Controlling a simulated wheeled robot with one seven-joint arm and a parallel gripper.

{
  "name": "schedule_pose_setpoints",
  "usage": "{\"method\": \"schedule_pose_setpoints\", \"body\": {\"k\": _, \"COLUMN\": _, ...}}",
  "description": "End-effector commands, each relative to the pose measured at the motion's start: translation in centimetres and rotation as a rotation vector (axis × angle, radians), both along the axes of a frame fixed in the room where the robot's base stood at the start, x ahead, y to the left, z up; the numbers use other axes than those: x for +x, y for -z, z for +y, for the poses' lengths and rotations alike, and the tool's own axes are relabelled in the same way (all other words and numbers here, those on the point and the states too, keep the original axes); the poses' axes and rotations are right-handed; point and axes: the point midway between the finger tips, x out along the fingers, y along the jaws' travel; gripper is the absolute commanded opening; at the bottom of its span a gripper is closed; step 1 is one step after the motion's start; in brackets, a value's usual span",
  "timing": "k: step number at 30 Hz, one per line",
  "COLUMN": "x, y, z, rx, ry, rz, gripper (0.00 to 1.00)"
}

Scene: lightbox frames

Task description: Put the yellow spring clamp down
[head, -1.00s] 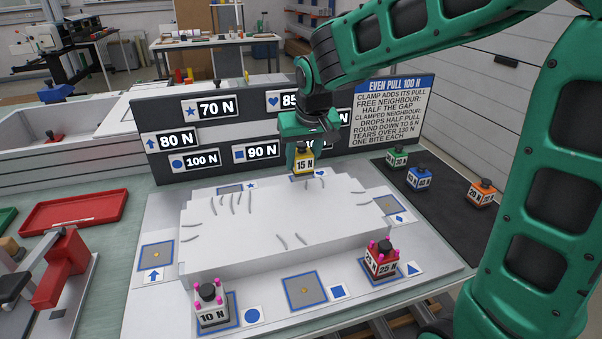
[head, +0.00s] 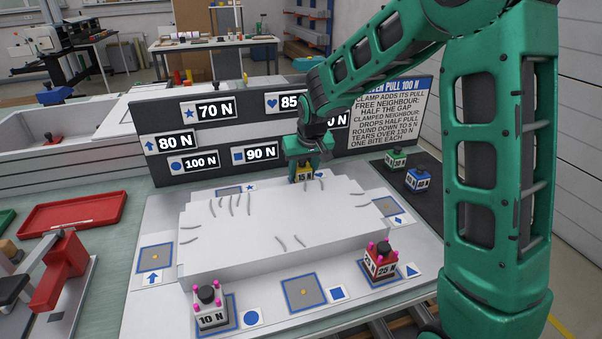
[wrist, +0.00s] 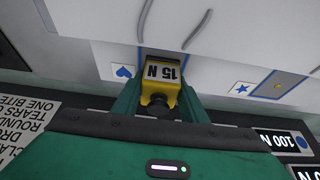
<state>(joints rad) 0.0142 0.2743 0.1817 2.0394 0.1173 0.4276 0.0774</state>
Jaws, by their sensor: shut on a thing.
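My gripper (head: 303,165) is shut on the yellow spring clamp (head: 303,177), a small block marked 15 N with a dark knob. In the head view it is at the far edge of the white stepped block (head: 270,228), beside the heart label (head: 320,174). In the wrist view the yellow clamp (wrist: 160,82) sits between my green fingers, its label upside down, close to the white block's edge and over the heart pad. Whether its underside touches the pad is hidden.
A white 10 N clamp (head: 210,308) stands by the circle label and a red 25 N clamp (head: 379,262) by the triangle label. Blue-edged pads at the arrow (head: 156,257), square (head: 304,293) and diamond (head: 386,206) are bare. Green (head: 395,158) and blue (head: 417,180) clamps stand on the dark mat.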

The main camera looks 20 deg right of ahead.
Motion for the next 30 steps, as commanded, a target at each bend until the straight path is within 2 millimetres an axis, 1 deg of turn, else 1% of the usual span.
{"method": "schedule_pose_setpoints", "body": {"k": 9, "x": 0.0, "y": 0.2, "z": -0.1, "rx": 0.000, "ry": 0.002, "rz": -0.001, "gripper": 0.09}}
{"method": "schedule_pose_setpoints", "body": {"k": 10, "x": 0.0, "y": 0.3, "z": -0.1, "rx": 0.000, "ry": 0.002, "rz": 0.000, "gripper": 0.41}}
{"method": "schedule_pose_setpoints", "body": {"k": 12, "x": 0.0, "y": 0.2, "z": -0.1, "rx": 0.000, "ry": 0.002, "rz": -0.001, "gripper": 0.58}}
{"method": "schedule_pose_setpoints", "body": {"k": 20, "x": 0.0, "y": 0.2, "z": -0.2, "rx": 0.000, "ry": 0.003, "rz": -0.001, "gripper": 0.58}}
{"method": "schedule_pose_setpoints", "body": {"k": 23, "x": 0.0, "y": -0.1, "z": -0.2, "rx": 0.000, "ry": 0.003, "rz": -0.002, "gripper": 0.58}}
{"method": "schedule_pose_setpoints", "body": {"k": 26, "x": -0.3, "y": -0.9, "z": -0.2, "rx": 0.000, "ry": 0.003, "rz": -0.004, "gripper": 0.58}}
{"method": "schedule_pose_setpoints", "body": {"k": 30, "x": -1.2, "y": -3.1, "z": -0.2, "rx": -0.001, "ry": 0.004, "rz": -0.005, "gripper": 0.58}}
